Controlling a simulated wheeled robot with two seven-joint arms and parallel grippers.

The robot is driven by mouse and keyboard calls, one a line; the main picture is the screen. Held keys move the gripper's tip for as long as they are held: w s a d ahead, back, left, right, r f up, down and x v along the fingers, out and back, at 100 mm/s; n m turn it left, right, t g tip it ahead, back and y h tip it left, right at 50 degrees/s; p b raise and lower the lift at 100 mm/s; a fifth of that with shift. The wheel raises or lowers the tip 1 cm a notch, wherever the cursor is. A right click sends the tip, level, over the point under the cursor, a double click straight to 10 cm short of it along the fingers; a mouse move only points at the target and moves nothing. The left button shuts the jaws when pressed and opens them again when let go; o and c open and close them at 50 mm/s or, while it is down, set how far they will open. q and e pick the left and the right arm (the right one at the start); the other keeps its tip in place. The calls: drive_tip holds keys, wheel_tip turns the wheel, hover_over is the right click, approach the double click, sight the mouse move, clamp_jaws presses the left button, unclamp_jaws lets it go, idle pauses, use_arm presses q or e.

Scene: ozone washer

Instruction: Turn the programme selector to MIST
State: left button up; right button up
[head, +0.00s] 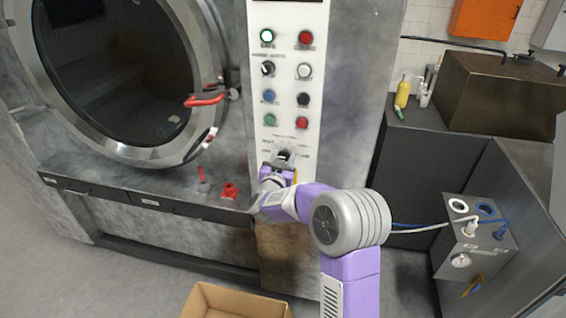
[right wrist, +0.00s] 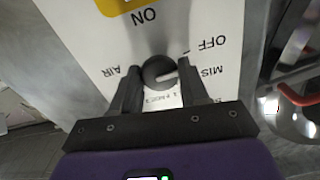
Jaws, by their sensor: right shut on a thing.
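The programme selector (right wrist: 159,72) is a dark round knob on the white control panel (head: 292,90), near the panel's lower end. In the right wrist view its lettering is upside down: AIR is left of the knob, OFF and a partly hidden MIST label are right. A pale mark on the knob points rightward, roughly toward the OFF and MIST side; I cannot tell its exact setting. My right gripper (right wrist: 160,73) is shut on the selector, one finger on each side. In the head view the right gripper (head: 281,170) covers part of it. My left gripper is out of view.
Buttons and switches line the panel above the selector. A round glass door (head: 110,75) with a red handle (head: 207,99) is at left. A red fitting (head: 230,190) sits on the ledge below. A cardboard box (head: 235,302) stands in front; a grey hose unit (head: 475,250) is at right.

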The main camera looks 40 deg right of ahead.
drive_tip(key=m+b, duration=0.3)
drive_tip(key=shift+f+m+b, duration=0.15)
drive_tip(key=shift+m+b, duration=1.4)
drive_tip(key=shift+m, duration=0.15)
drive_tip(key=o, duration=1)
drive_tip(key=shift+o, duration=0.2)
drive_tip(key=v, duration=0.7)
drive_tip(key=shift+s+a, duration=0.2)
drive_tip(key=shift+a, duration=0.05)
